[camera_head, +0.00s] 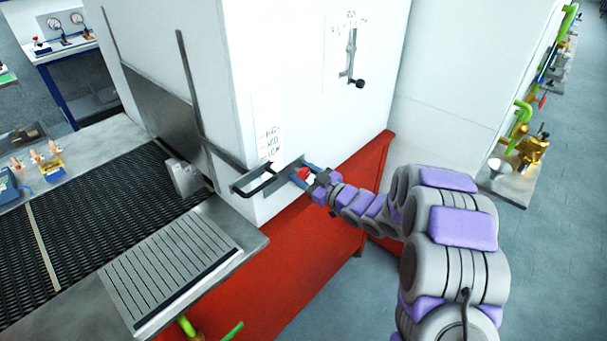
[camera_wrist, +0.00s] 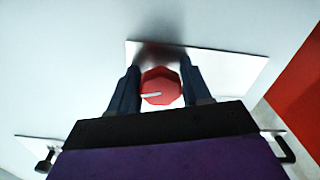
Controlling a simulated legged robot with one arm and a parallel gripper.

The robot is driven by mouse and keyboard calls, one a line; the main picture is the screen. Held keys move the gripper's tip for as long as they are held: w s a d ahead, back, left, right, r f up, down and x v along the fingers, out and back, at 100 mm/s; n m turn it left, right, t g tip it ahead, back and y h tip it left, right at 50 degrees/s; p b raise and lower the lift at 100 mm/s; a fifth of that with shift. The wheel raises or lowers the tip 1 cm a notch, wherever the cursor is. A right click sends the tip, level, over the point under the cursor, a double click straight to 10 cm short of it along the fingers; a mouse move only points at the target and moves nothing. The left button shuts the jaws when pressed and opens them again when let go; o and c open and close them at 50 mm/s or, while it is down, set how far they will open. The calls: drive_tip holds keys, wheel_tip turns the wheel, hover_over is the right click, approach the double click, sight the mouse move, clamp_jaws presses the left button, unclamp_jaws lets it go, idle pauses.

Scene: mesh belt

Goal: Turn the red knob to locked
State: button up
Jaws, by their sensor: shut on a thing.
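The red knob (camera_head: 303,174) sits on a grey plate (camera_head: 287,166) low on the white machine's side, near its corner. In the wrist view the red knob (camera_wrist: 161,87) is faceted, with a pale pointer line aimed to the left. My gripper (camera_head: 308,172) reaches it from the right. In the wrist view the two dark fingers of my gripper (camera_wrist: 160,88) stand on either side of the knob, shut on it. I cannot read any locked marking; the fingers and palm hide parts of the plate.
A black handle (camera_head: 257,188) juts out left of the knob. A slider panel (camera_head: 347,50) with a black knob is higher on the white machine (camera_head: 290,70). The mesh belt (camera_head: 100,205) runs at left, with a slotted tray (camera_head: 170,265) in front.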

drive_tip(key=shift+r+p, duration=0.1)
drive_tip(key=shift+p, duration=0.45)
drive_tip(key=shift+c, duration=0.4)
drive_tip(key=shift+r+m+p, duration=0.15)
drive_tip(key=shift+m+p, duration=0.45)
drive_tip(key=shift+p, duration=0.55)
drive_tip(key=m+p, duration=0.2)
drive_tip(key=p, duration=0.1)
drive_tip(key=shift+p, duration=0.4)
drive_tip(key=shift+f, duration=0.3)
drive_tip(key=o, duration=1)
